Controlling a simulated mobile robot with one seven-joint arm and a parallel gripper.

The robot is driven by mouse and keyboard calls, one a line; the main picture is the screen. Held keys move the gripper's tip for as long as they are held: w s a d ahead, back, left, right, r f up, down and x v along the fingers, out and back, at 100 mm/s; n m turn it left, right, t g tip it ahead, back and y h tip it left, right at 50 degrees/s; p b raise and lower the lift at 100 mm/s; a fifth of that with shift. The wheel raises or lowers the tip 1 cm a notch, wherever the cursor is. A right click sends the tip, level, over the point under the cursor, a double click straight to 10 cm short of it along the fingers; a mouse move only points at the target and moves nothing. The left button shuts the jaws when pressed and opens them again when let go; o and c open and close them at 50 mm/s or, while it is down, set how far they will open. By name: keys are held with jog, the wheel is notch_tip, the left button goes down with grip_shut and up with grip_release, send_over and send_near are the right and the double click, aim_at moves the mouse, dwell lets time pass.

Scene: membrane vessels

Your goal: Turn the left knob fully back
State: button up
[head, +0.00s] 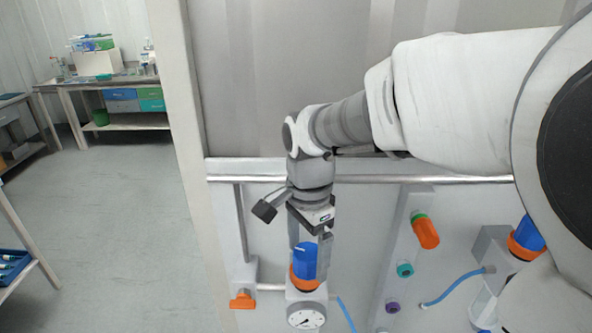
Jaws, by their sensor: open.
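The left knob (304,262) is a blue cylinder on an orange collar, with a round pressure gauge (306,317) just below it in the head view. My gripper (309,254) points down over this knob, open. One finger shows at the knob's upper left and the other along its right side. I cannot tell whether either finger touches the blue surface. A white mark shows near the knob's top. A second blue knob (529,233) with an orange collar is at the far right, partly hidden by my arm.
An orange handle (243,300) sits left of the gauge. An orange cylinder (425,232), a teal fitting (405,270) and a purple fitting (392,307) are on the panel to the right. A metal rail (430,179) crosses behind my wrist. Open floor lies at left.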

jog(key=shift+f, duration=0.3)
jog(key=c, duration=1.4)
